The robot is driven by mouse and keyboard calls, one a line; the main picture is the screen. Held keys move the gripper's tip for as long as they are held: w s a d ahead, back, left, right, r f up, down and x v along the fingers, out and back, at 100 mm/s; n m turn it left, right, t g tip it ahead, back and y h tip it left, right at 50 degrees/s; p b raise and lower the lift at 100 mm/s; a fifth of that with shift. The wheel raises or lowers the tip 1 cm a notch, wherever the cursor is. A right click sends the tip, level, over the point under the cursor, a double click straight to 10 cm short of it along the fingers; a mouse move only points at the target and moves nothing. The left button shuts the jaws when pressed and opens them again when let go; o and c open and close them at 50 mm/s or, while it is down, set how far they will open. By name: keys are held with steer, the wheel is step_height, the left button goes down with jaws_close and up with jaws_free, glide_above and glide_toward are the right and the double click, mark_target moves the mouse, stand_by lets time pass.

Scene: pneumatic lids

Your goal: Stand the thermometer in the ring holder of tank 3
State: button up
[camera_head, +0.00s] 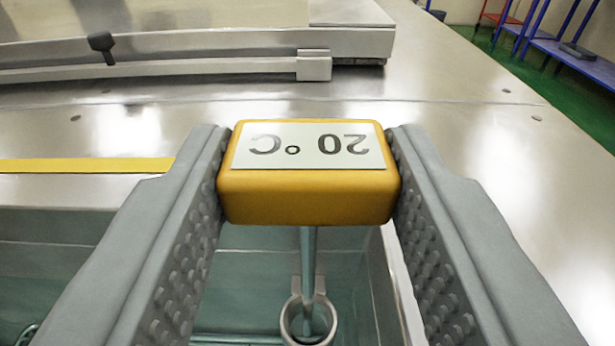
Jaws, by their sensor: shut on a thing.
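The thermometer (308,195) has an orange block head with a white label that reads "20 °C" upside down. My gripper (308,170) is shut on the head, one grey textured finger on each side. A thin metal stem (308,250) hangs below the head. A grey ring holder (308,320) shows under it, above the open tank (240,270). The stem's lower end appears within the ring's outline, but I cannot tell how deep it reaches. The head is well above the ring. No tank number is visible.
A yellow strip (85,165) runs along the tank's edge at left. The steel top (520,180) at right is clear. Blue and red racks (560,40) stand beyond on a green floor.

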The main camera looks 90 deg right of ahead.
mark_target(312, 257)
steer(key=shift+f, duration=2)
stand_by(0.3)
steer(key=shift+f, duration=0.3)
